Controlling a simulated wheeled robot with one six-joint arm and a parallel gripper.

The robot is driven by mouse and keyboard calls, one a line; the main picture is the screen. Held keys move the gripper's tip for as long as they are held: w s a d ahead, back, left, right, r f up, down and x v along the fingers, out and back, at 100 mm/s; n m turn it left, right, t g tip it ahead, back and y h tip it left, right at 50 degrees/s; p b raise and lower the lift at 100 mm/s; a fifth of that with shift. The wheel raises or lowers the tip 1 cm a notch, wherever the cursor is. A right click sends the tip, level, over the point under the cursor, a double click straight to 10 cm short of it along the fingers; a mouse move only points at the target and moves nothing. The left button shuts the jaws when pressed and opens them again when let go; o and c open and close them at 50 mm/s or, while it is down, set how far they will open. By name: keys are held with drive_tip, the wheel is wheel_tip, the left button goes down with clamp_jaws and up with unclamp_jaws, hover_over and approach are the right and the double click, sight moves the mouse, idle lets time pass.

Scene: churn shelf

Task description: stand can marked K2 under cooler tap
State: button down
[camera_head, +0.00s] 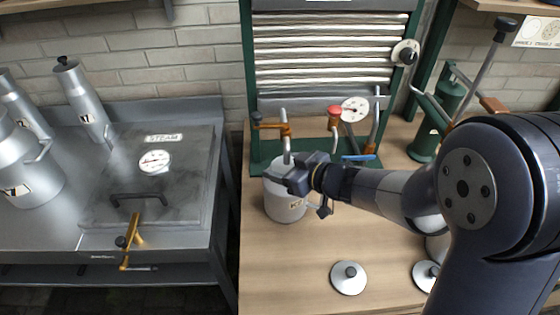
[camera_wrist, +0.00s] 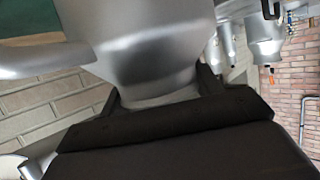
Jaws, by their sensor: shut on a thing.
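A metal can (camera_head: 286,205) with a K-label, its digit too small to read for sure, stands upright at the foot of the green-framed cooler (camera_head: 330,60). A tap with a copper-coloured body (camera_head: 285,130) and a pale vertical pipe is right above or just behind the can's mouth; I cannot tell which. My gripper (camera_head: 297,178) is shut on the can at its upper part and hides some of the rim. In the wrist view the shiny metal body of the can (camera_wrist: 150,60) fills the space between my fingers. Whether the can touches the wooden counter is hard to tell.
Two round lids (camera_head: 348,285) lie on the wooden counter (camera_head: 290,270) in front. A steam chest (camera_head: 150,185) and several cans (camera_head: 85,100) stand on the metal bench at left. A red-knobbed valve (camera_head: 334,115), a gauge (camera_head: 355,109) and a green pump (camera_head: 425,140) are right of the can.

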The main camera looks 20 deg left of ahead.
drive_tip(key=shift+s, duration=0.45)
drive_tip(key=shift+w+d+f, duration=0.1)
drive_tip(key=shift+w+f, duration=0.05)
drive_tip(key=shift+c, duration=1.9)
unclamp_jaws()
drive_tip(key=p+v, duration=0.1)
drive_tip(key=v, duration=1.1)
